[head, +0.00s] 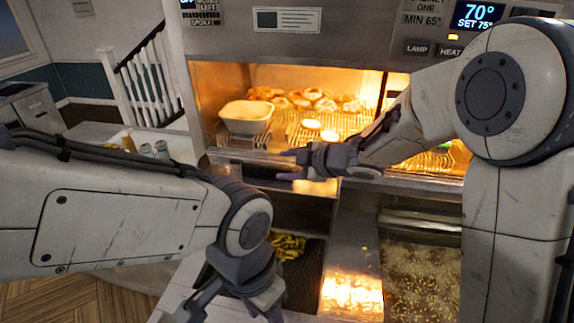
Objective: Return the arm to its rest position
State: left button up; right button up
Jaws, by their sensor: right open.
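My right arm (440,105) comes in from the right, its forearm in front of the lit warming cabinet (235,168). My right gripper (289,165) is at its end, pointing left, fingers apart and empty, in front of the cabinet's lower front edge. My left arm (120,225) crosses in from the left and bends down at the wrist. My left gripper (228,308) points down near the bottom edge, its fingers spread, with nothing seen between them.
A pale tub (247,117) and several browned pieces (312,98) sit in the cabinet. Below are fries (288,246) in a dark basket, a lit metal strip (352,292) and a fryer with bubbling oil (420,285). White stair railings (150,80) stand behind left.

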jog(key=s+d+f+m+g+h+b, duration=0.2)
jog(key=s+f+m+b, duration=0.2)
jog(key=s, duration=0.7)
jog(key=s+d+f+m+g+h+b, duration=0.3)
jog(key=s+f, duration=0.4)
jog(key=s, duration=0.4)
jog(key=s+d+f+m+g+h+b, duration=0.2)
jog(key=s+f+m+b, duration=0.3)
jog(key=s, duration=0.6)
jog(key=shift+s+d+f+m+g+h+b, duration=0.15)
jog(key=shift+d+f+m+g+h+b, duration=0.2)
jog(key=shift+f+b, duration=0.25)
jog(key=shift+a, duration=0.15)
